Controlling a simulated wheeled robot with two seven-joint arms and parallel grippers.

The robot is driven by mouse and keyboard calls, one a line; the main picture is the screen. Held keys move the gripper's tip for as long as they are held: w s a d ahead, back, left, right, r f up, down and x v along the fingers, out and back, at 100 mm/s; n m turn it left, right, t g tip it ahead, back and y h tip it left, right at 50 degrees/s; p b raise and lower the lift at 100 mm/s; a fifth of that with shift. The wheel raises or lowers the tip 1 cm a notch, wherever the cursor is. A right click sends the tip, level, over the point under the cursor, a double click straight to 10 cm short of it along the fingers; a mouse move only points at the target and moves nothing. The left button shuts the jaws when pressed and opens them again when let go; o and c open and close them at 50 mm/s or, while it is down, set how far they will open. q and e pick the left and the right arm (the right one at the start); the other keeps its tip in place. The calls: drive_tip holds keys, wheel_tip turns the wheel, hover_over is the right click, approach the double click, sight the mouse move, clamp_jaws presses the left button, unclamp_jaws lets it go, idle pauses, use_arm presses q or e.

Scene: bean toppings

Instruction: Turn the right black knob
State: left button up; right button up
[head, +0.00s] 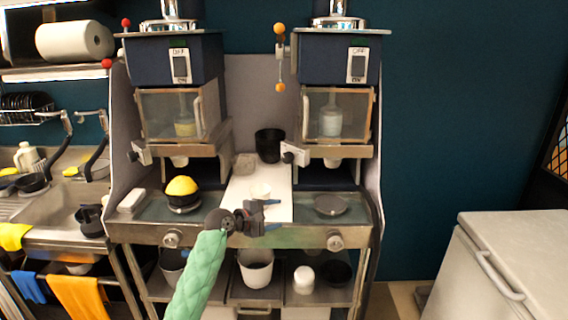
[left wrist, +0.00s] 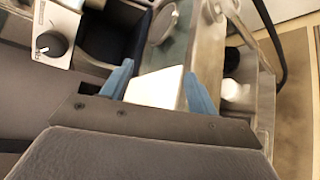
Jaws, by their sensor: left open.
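The right black knob (head: 288,157) sits on a small white box at the lower left of the right machine. It also shows in the left wrist view (left wrist: 51,43) at the upper left, on a white panel with markings. Another black knob (head: 136,156) is on the left machine. My left gripper (head: 271,213) is open and empty, with blue fingertips. It is over the counter's front part, below and a little left of the right knob, apart from it. In the left wrist view the fingertips (left wrist: 158,88) have the white board between them in the picture. My right gripper is not in view.
A white board (head: 281,184) lies mid-counter, with a black cup (head: 268,145) behind it. A grey plate (head: 330,205) is under the right machine. A black bowl with yellow contents (head: 182,188) stands under the left machine. A white chest (head: 520,255) is at the right.

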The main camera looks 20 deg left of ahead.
sight(285, 158)
use_arm(q)
drive_tip(key=w+a+r+n+t, duration=0.1)
drive_tip(key=w+a+r+n, duration=0.1)
drive_tip(key=w+r, duration=0.15)
drive_tip(key=w+a+r+n+t+h, duration=0.1)
drive_tip(key=w+r, duration=0.1)
drive_tip(key=r, duration=0.3)
drive_tip(key=w+a+r+n+t, duration=0.1)
drive_tip(key=w+a+r+n, duration=0.1)
drive_tip(key=r, duration=0.3)
drive_tip(key=p+x, duration=0.3)
drive_tip(key=x, duration=0.3)
drive_tip(key=shift+w+d+f, duration=0.15)
drive_tip(key=shift+w+d, duration=0.05)
drive_tip(key=shift+w, duration=0.05)
drive_tip(key=shift+w+d+f, duration=0.15)
drive_tip(key=shift+w+d, duration=0.2)
drive_tip(key=shift+w, duration=0.15)
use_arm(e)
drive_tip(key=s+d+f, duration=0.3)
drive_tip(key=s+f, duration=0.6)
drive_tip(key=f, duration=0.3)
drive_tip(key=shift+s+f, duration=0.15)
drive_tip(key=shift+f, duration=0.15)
use_arm(q)
drive_tip(key=c, duration=0.9)
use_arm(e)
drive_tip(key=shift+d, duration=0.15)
